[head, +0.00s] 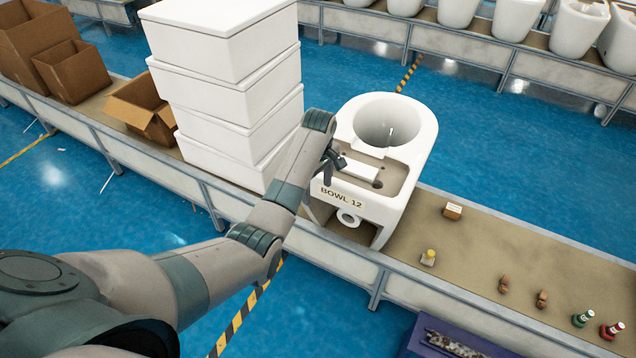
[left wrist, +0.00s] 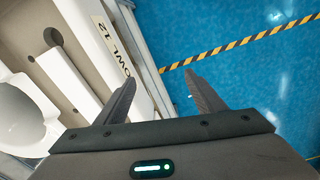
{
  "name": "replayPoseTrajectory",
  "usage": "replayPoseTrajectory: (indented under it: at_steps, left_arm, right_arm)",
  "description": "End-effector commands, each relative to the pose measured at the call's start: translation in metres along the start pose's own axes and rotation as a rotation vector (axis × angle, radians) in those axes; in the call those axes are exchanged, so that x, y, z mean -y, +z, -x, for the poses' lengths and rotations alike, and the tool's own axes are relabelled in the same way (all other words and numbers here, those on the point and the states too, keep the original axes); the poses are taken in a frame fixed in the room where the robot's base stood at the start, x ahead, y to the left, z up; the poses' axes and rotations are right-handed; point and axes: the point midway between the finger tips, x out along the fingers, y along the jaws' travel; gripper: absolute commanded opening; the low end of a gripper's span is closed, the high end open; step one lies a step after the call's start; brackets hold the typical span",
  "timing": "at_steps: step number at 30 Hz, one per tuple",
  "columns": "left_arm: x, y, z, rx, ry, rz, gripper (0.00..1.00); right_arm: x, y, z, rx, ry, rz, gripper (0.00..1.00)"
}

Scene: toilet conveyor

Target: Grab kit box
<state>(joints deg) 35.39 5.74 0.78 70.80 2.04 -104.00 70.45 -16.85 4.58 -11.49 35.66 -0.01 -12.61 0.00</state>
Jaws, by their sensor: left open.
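A small flat white box (head: 361,170), seemingly the kit box, lies on the rear deck of the white toilet bowl (head: 420,135) labelled BOWL 12. It shows in the left wrist view as a long white block (left wrist: 70,74). My left gripper (head: 332,163) is at the deck's left edge, close beside the box. In the left wrist view its two fingers (left wrist: 160,85) are spread and empty, pointing past the labelled edge over the blue floor. The box is to the left of the fingers there. My right gripper is not in view.
Stacked white boxes (head: 228,85) stand left of the bowl on the conveyor (head: 540,262). Open cardboard boxes (head: 140,105) are further left. A purple bin (head: 425,335) is below.

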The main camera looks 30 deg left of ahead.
Motion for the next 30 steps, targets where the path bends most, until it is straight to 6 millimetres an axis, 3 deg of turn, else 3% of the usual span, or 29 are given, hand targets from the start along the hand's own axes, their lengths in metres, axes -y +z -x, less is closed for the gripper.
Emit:
replayPoseTrajectory:
  at_steps: [10, 13, 17, 23, 26, 30]
  left_arm:
    - [0.018, 0.010, -0.066, -0.011, -0.004, -0.099, 0.63]
    - [0.026, 0.014, -0.092, -0.015, -0.005, -0.140, 0.63]
    - [0.044, 0.024, -0.141, -0.022, -0.009, -0.218, 0.63]
    - [0.090, 0.045, -0.238, -0.033, -0.013, -0.383, 0.63]
    - [0.133, 0.064, -0.307, -0.037, -0.018, -0.507, 0.63]
    - [0.223, 0.103, -0.417, -0.038, -0.019, -0.734, 0.63]
  right_arm:
    - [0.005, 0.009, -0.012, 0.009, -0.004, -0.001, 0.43]
    - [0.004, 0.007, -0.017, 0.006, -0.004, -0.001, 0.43]
    - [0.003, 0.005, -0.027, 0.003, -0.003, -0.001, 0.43]
    - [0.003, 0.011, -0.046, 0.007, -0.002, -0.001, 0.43]
    - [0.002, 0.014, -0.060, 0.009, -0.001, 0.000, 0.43]
    - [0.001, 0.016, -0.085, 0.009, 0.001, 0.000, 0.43]
